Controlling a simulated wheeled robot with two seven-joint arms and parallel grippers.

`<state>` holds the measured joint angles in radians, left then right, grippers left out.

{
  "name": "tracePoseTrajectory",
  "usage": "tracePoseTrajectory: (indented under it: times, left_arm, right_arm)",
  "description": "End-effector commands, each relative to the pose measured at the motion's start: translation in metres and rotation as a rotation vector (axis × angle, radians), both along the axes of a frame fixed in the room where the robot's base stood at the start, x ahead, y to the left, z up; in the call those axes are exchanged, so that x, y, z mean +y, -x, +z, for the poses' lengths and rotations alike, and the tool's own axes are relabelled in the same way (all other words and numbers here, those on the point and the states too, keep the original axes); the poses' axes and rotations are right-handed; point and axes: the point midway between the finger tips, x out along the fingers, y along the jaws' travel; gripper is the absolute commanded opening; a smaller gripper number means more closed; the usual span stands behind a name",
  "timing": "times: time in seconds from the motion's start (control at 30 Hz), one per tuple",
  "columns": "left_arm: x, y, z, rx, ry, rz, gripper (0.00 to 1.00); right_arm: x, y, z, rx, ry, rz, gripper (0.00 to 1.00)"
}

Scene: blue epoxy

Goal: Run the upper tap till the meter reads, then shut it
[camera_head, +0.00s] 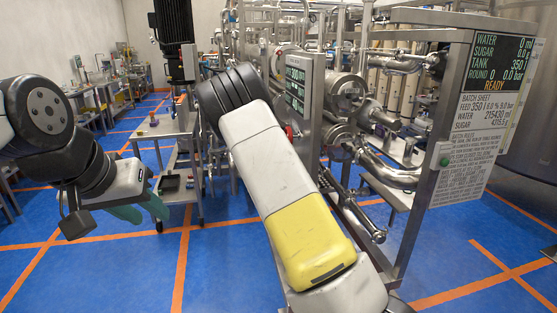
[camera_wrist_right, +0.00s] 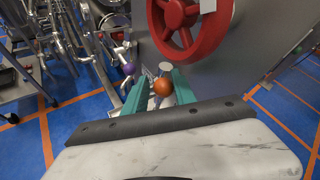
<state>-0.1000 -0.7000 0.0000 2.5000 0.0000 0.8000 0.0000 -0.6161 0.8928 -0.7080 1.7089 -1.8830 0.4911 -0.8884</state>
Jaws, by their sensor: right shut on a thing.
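In the right wrist view an orange ball knob (camera_wrist_right: 163,87) sits between the teal fingers of my right gripper (camera_wrist_right: 160,88), which is shut on it. A purple ball knob (camera_wrist_right: 128,69) is to its left, apart from the fingers. I cannot tell which knob belongs to the upper tap. In the head view my right arm hides that gripper. My left gripper (camera_head: 142,211) hangs open and empty over the floor.
A red handwheel (camera_wrist_right: 186,22) is just beyond the right fingers. Steel pipes (camera_head: 390,172) fill the rack on the right. A trolley (camera_head: 165,128) stands behind my left gripper. Blue floor (camera_head: 110,270) is clear at front left.

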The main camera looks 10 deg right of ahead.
Motion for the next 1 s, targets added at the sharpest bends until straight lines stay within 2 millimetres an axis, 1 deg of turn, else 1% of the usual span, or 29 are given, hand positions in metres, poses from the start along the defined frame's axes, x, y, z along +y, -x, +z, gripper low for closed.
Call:
tracePoseTrajectory:
  times: [0.03,0.1,0.13,0.23,0.53,0.63,1.0]
  left_arm:
    - [0.0,0.0,0.0,0.0,0.0,0.0,0.36]
    - [0.0,0.0,0.0,0.0,0.0,0.0,0.36]
    - [0.0,0.0,0.0,0.0,0.0,0.0,0.36]
    - [0.0,0.0,0.0,0.0,0.0,0.0,0.36]
    - [0.0,0.0,0.0,0.0,0.0,0.0,0.36]
    - [0.0,0.0,0.0,0.0,0.0,0.0,0.36]
    - [0.0,0.0,0.0,0.0,0.0,0.0,0.36]
  right_arm:
    - [0.001,0.003,-0.008,0.018,-0.001,0.002,0.0]
    - [0.001,0.003,-0.009,0.018,-0.001,0.002,0.0]
    - [0.001,0.003,-0.009,0.018,-0.001,0.002,0.34]
    - [0.001,0.003,-0.008,0.016,-0.001,0.002,0.54]
    - [0.0,0.002,-0.003,0.007,0.0,0.0,0.54]
    - [0.004,0.006,-0.001,0.006,-0.001,0.001,0.54]
    - [0.036,0.049,0.021,0.008,-0.002,0.002,0.54]
